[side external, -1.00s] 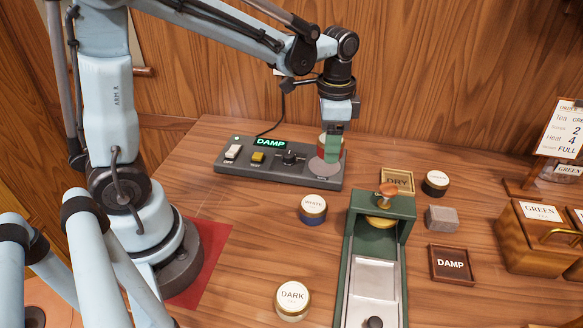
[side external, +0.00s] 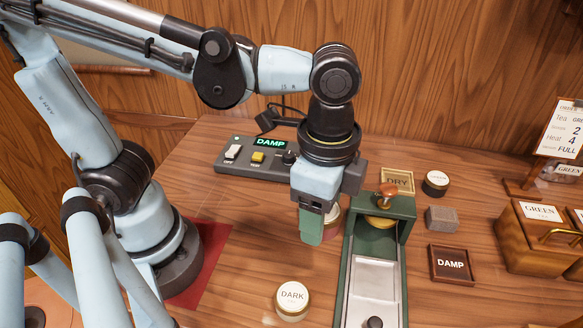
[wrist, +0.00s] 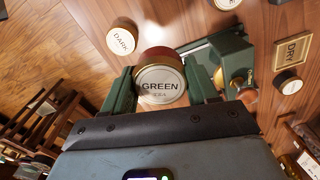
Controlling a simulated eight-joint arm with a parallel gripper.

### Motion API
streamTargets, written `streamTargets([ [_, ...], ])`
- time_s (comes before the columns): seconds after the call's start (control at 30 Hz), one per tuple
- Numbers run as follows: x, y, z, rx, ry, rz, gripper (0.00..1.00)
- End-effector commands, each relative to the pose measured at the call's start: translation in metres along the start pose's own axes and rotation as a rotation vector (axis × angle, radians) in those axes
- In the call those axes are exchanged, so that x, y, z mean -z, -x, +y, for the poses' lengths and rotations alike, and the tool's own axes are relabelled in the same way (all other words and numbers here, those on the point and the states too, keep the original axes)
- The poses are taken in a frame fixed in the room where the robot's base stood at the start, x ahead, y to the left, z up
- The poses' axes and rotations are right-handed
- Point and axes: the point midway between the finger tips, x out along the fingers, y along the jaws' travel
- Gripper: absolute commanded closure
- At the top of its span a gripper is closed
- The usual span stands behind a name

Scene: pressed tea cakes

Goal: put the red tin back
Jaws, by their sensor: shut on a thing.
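The red tin, with a cream lid reading GREEN TEA (wrist: 160,84), sits between my gripper's two green fingers in the wrist view. My gripper (side external: 318,228) is shut on it, pointing down just left of the green press. In the side view only a sliver of the red tin (side external: 333,216) shows behind the near finger. Its base is hidden, so I cannot tell whether it touches the table. The DARK tin (side external: 292,300) stands in front of my gripper, apart from it. The blue WHITE tin is hidden behind my gripper in the side view.
The green press (side external: 402,232) with a wooden knob (side external: 387,190) stands close right of my gripper. The control panel reading DAMP (side external: 232,163) is behind. DRY tray (side external: 397,174), a dark tin (side external: 436,184), grey block (side external: 442,218) and DAMP tray (side external: 433,277) lie to the right.

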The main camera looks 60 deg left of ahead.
Motion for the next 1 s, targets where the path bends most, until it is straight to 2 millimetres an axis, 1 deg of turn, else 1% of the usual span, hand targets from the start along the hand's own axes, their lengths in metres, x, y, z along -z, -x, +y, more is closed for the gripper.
streamTargets([
  [0.03,-0.003,-0.003,0.019,0.000,-0.064,0.000,0.78],
  [0.1,-0.008,-0.006,0.040,0.000,-0.137,0.000,0.78],
  [0.2,-0.016,-0.012,0.063,0.000,-0.225,0.000,0.78],
  [0.33,-0.025,-0.017,0.083,0.000,-0.305,0.000,0.78],
  [0.47,-0.030,-0.020,0.091,0.000,-0.343,0.000,0.78],
  [0.57,-0.030,-0.025,0.086,0.000,-0.349,0.000,0.78],
  [0.63,-0.030,-0.030,0.076,0.000,-0.345,0.000,0.78],
  [0.9,-0.028,-0.060,0.025,0.000,-0.342,0.000,0.78],
  [1.0,-0.028,-0.070,0.009,0.000,-0.344,0.000,0.78],
])
